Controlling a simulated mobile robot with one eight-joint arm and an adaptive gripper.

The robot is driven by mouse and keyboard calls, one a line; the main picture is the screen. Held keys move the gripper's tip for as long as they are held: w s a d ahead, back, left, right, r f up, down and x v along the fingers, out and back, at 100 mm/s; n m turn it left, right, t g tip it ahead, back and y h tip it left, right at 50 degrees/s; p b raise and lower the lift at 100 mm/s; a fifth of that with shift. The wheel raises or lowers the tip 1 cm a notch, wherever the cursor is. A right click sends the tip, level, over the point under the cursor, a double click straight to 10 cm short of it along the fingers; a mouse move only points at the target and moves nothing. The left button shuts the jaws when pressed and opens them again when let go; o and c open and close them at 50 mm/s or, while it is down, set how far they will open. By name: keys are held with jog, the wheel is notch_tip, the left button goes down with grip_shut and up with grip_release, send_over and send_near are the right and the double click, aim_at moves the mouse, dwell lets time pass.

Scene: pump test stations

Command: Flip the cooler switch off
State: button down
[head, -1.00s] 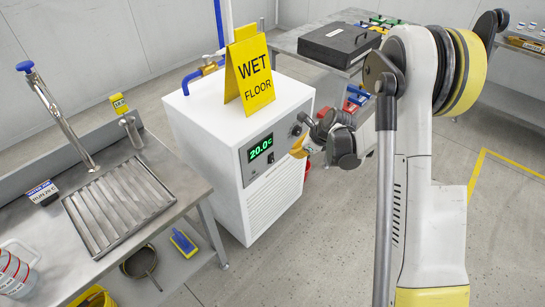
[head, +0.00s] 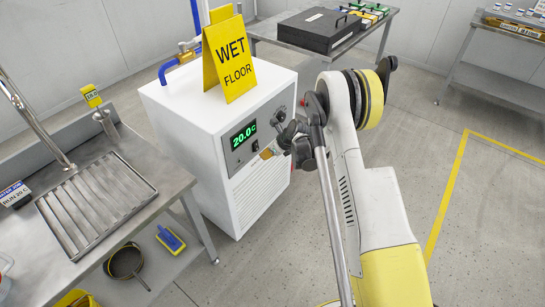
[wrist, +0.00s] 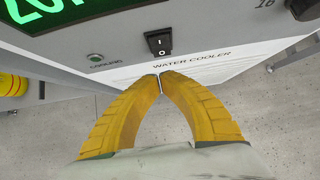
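The white water cooler (head: 215,165) stands on the floor, with a grey front panel and a green display (head: 243,136) reading 20.0 C. Its black rocker switch (wrist: 158,42) sits on the panel above the "WATER COOLER" label in the wrist view; it also shows in the head view (head: 255,146). I cannot tell its on or off position. My gripper (wrist: 160,76) has its two yellow fingertips together, empty, just below the switch in the picture. In the head view my gripper (head: 265,154) is close in front of the panel; contact is not clear.
A yellow wet floor sign (head: 229,60) stands on the cooler. A small round indicator (wrist: 95,57) is left of the switch, and a dark knob (wrist: 305,8) is at upper right. A steel sink bench (head: 140,215) is at left. Floor at right is open.

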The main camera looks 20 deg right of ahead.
aim_at(254, 153)
jog(key=shift+w+a+f+b, duration=0.1)
jog(key=shift+w+a+b, duration=0.1)
jog(key=shift+w+a, duration=0.3)
jog(key=shift+w+a+b, duration=0.15)
jog(key=shift+w+a, duration=0.1)
jog(key=shift+w, duration=0.3)
jog(key=shift+w+a+f+t+y, duration=0.3)
jog(key=shift+w+f+t, duration=0.1)
jog(key=shift+t, duration=0.1)
jog(key=shift+r, duration=0.1)
